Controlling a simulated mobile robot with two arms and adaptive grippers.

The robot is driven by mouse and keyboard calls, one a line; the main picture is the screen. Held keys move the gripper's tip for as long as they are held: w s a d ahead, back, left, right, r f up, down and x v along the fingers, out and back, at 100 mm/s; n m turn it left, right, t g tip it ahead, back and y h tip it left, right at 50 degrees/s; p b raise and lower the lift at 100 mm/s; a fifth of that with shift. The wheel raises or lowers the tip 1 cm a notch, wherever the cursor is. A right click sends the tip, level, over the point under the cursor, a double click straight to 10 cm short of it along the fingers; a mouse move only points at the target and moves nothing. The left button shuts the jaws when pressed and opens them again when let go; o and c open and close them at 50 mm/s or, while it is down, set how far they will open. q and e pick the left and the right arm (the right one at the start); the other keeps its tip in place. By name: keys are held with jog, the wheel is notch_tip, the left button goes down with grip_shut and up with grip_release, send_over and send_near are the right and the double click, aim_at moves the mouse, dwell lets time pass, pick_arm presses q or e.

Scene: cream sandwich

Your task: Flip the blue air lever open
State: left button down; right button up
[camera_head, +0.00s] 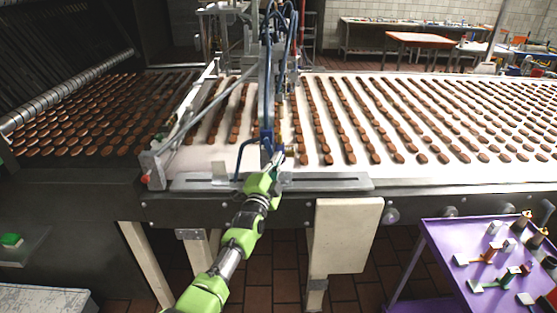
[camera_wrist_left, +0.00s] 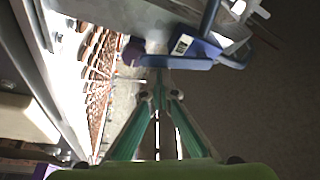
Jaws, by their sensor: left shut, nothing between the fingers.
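The blue lever (camera_head: 266,139) is on the metal depositor frame at the near edge of the conveyor, just beyond my left gripper in the head view. In the left wrist view, the blue lever (camera_wrist_left: 192,50) is at top centre, a blue piece with a small white label and a flat arm pointing left. My left gripper (camera_head: 272,163) reaches up from below it. In the left wrist view the green fingers (camera_wrist_left: 158,88) meet just below the lever's flat arm, shut and empty. I cannot tell whether the tips touch the lever. My right gripper is not in view.
Rows of brown biscuits lie on the white conveyor belt (camera_head: 330,173). A metal plate (camera_head: 330,183) runs along its near edge. Blue hoses (camera_head: 267,80) hang above the lever. A purple cart (camera_head: 437,240) with small tools stands at lower right.

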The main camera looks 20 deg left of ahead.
pick_arm(q)
jog(key=shift+s+a+f+b, duration=0.1)
jog(key=shift+a+f+b, duration=0.35)
jog(key=shift+a, duration=0.45)
jog(key=shift+f, duration=0.1)
jog(key=shift+a, duration=0.1)
jog(key=shift+f, duration=0.1)
